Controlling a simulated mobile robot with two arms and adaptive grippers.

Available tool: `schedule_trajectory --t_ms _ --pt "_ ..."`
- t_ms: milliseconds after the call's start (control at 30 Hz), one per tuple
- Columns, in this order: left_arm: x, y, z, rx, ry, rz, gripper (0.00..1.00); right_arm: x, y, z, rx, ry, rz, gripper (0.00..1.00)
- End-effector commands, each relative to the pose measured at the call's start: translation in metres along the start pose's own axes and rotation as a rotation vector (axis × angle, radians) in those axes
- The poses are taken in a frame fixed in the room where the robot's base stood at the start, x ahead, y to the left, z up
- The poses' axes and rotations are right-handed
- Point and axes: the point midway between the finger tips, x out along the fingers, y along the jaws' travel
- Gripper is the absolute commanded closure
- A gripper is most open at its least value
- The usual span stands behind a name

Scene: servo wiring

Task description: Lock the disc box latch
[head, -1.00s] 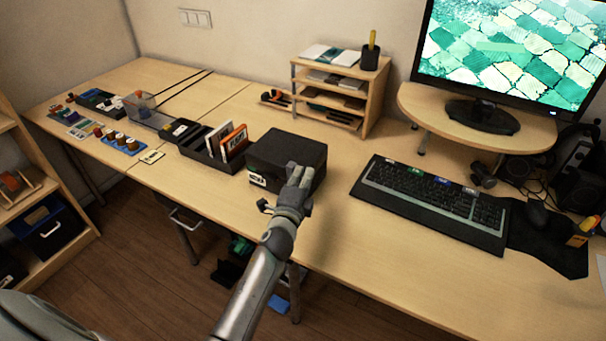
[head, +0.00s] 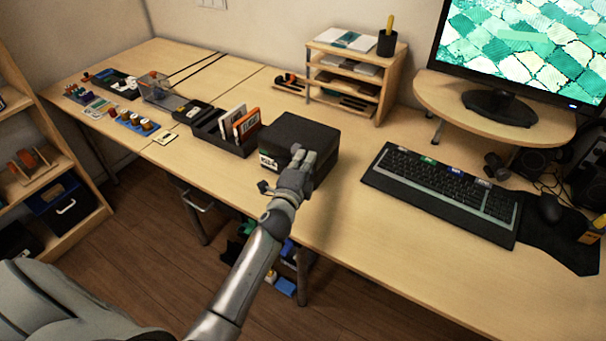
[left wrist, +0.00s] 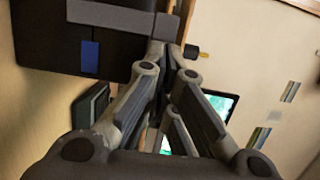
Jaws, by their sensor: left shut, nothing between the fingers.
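The black disc box (head: 305,128) stands closed near the front edge of the desk, with a white label on its front face. My left gripper (head: 303,156) is in front of the box's right part and hides some of its front face. Its fingers are together with nothing between them. In the left wrist view the dark box (left wrist: 45,40) fills the upper left, with a blue patch (left wrist: 90,55) on it, and the fingertips (left wrist: 168,50) are close beside its edge. I cannot tell whether they touch it, or make out the latch. My right gripper is not in view.
A black disc rack (head: 222,133) with upright cases is left of the box. A keyboard (head: 440,190) lies to the right, and a wooden shelf organizer (head: 350,75) is behind. The desk between box and keyboard is clear.

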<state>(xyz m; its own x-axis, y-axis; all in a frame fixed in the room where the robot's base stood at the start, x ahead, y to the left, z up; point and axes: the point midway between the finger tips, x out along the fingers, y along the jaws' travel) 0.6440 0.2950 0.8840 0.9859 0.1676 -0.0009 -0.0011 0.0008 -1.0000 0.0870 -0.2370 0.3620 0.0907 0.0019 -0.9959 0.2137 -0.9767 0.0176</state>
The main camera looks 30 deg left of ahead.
Motion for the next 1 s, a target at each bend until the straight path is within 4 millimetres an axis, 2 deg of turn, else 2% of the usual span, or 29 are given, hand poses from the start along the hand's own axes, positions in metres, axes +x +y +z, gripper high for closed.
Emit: schedule_trajectory --t_ms 400,533,733,1000 --pt "-0.076 0.001 -0.001 -0.001 0.002 0.003 1.00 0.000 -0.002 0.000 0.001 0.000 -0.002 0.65" --pt "-0.095 0.001 -0.001 -0.001 0.001 0.002 1.00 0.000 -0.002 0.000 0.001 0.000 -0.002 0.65" --pt "-0.109 0.000 -0.001 -0.001 0.001 0.001 1.00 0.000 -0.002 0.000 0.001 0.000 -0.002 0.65" --pt "-0.111 0.000 -0.001 -0.001 0.002 0.000 1.00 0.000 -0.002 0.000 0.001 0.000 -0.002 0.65"
